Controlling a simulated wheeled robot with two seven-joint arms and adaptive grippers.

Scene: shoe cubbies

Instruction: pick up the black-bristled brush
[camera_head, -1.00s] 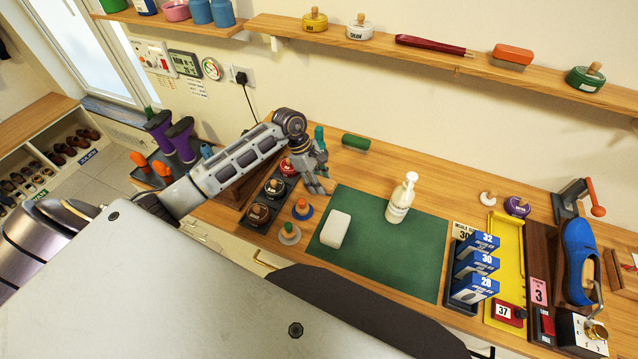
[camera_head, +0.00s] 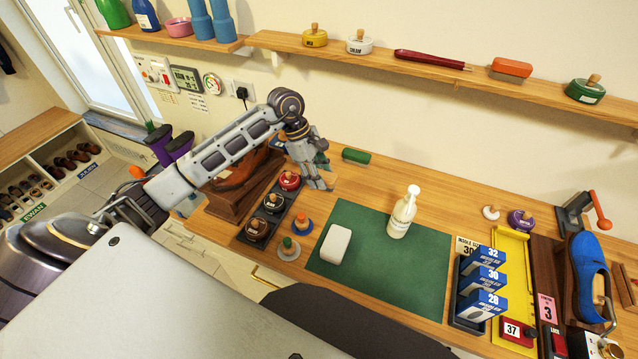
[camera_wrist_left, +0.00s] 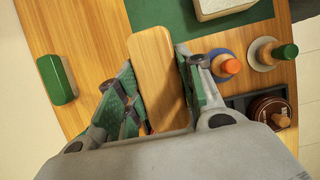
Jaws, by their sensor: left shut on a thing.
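My left gripper (camera_head: 318,180) is low over the back of the bench, left of the green mat. In the left wrist view, its fingers (camera_wrist_left: 160,100) are shut on the sides of a long wooden-backed brush (camera_wrist_left: 155,60). The brush's smooth wooden back faces the wrist camera, so its bristles are hidden and I cannot see their colour. In the head view the fingers largely cover the brush. I cannot tell whether it touches the bench. My right gripper is not in view.
A green block (camera_head: 356,156) lies behind the gripper. The green mat (camera_head: 400,260) holds a white block (camera_head: 335,244) and a pump bottle (camera_head: 403,212). A shelf (camera_head: 440,72) runs above.

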